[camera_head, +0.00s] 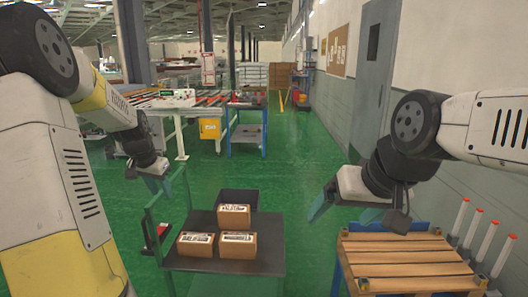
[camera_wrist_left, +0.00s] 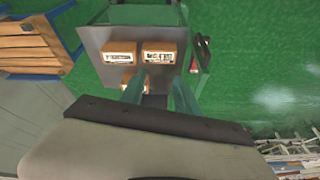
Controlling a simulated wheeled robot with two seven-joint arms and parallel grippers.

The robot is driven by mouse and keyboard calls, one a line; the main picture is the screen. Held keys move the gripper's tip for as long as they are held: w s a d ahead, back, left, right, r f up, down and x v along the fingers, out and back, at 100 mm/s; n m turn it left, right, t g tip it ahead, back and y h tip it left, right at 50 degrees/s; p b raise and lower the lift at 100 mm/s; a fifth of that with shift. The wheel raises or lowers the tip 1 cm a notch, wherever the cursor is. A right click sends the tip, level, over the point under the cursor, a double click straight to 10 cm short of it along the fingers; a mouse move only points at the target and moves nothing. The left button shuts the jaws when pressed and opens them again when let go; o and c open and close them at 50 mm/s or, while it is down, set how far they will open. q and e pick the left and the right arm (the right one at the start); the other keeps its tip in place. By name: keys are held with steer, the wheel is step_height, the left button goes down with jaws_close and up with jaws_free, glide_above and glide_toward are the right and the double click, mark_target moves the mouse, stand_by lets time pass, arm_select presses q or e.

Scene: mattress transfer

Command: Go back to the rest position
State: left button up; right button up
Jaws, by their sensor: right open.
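My left gripper (camera_head: 166,192) hangs at the left of the head view, above and left of a dark cart. In the left wrist view its two teal fingers (camera_wrist_left: 158,84) are apart with nothing between them; one finger partly covers a box on the cart. My right gripper (camera_head: 318,212) is at the right of the head view, its teal fingers pointing down and left, open and empty. It is in the air between the cart and a wooden-topped stand.
The dark cart (camera_head: 197,263) with a green handle carries several cardboard boxes (camera_head: 238,246). The wooden-topped stand (camera_head: 400,260) is at lower right, beside orange-tipped white posts (camera_head: 475,229) and a wall. Green floor (camera_head: 300,150) lies open ahead; a blue-legged table (camera_head: 247,133) stands farther back.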

arm_select(q)
steer(key=s+d+r+t, duration=0.1)
steer(key=s+d+r, duration=0.9)
steer(key=s+d, duration=0.25)
steer(key=s+d+n+h, duration=0.1)
steer(key=s+d, duration=0.2)
steer(key=s, duration=0.4)
steer(key=s+d+n+t+h, duration=0.1)
steer(key=s+d, duration=0.2)
steer(key=s, duration=0.4)
steer(key=shift+s+d+r, duration=0.15)
steer(key=shift+d, duration=0.05)
